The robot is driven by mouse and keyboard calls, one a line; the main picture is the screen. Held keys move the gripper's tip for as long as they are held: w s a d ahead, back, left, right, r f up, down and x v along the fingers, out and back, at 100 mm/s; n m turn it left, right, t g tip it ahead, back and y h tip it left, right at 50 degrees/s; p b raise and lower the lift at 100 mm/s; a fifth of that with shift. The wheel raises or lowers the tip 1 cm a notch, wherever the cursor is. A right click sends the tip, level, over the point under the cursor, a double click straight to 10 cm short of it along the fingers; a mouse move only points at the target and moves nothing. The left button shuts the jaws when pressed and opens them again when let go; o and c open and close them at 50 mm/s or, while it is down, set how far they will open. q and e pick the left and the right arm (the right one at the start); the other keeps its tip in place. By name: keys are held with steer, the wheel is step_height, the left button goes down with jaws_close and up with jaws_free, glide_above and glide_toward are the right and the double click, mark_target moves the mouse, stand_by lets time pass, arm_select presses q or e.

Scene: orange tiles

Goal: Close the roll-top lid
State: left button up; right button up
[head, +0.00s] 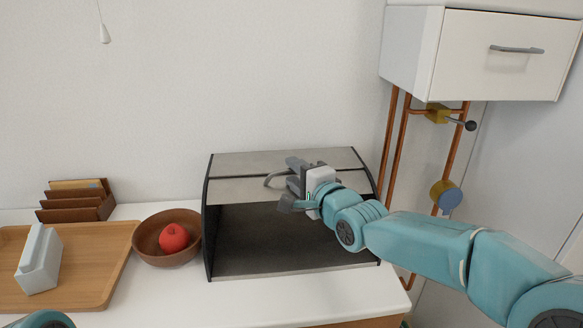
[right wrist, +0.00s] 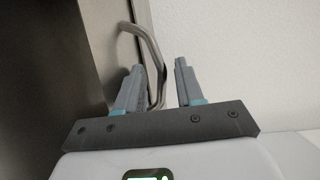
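The roll-top box (head: 290,242) stands on the white counter with its dark front opening showing. Its grey lid (head: 235,190) is rolled up at the top, with a curved metal handle (head: 273,179) on it. My right gripper (head: 288,186) is at this handle, in front of the lid. In the right wrist view, the handle (right wrist: 156,62) passes between the two spread fingers (right wrist: 160,72), closer to the left finger. The gripper is open, and I cannot tell whether a finger touches the handle. My left gripper is out of view.
A wooden bowl (head: 150,248) with a red apple (head: 174,238) stands just left of the box. A wooden tray (head: 95,262) with a white holder (head: 39,260) and a brown rack (head: 75,203) are further left. Copper pipes (head: 387,145) and a white drawer unit (head: 500,55) are at right.

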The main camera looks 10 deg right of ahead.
steer(key=shift+w+a+r, duration=0.1)
steer(key=shift+w+a, duration=0.2)
steer(key=shift+w, duration=0.5)
jaws_close()
steer(key=shift+s+f+b, duration=0.1)
steer(key=shift+f+b, duration=0.2)
steer(key=shift+b, duration=0.15)
arm_select(q)
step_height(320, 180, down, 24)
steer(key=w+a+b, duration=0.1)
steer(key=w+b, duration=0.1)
steer(key=b, duration=2.2)
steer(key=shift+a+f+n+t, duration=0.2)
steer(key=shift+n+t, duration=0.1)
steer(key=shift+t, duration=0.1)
arm_select(e)
steer(key=s+f+n+t+y, duration=0.2)
steer(key=s+f+t, duration=0.2)
steer(key=s, duration=0.5)
steer(key=shift+s+f+n+t, duration=0.3)
steer(key=shift+f, duration=0.35)
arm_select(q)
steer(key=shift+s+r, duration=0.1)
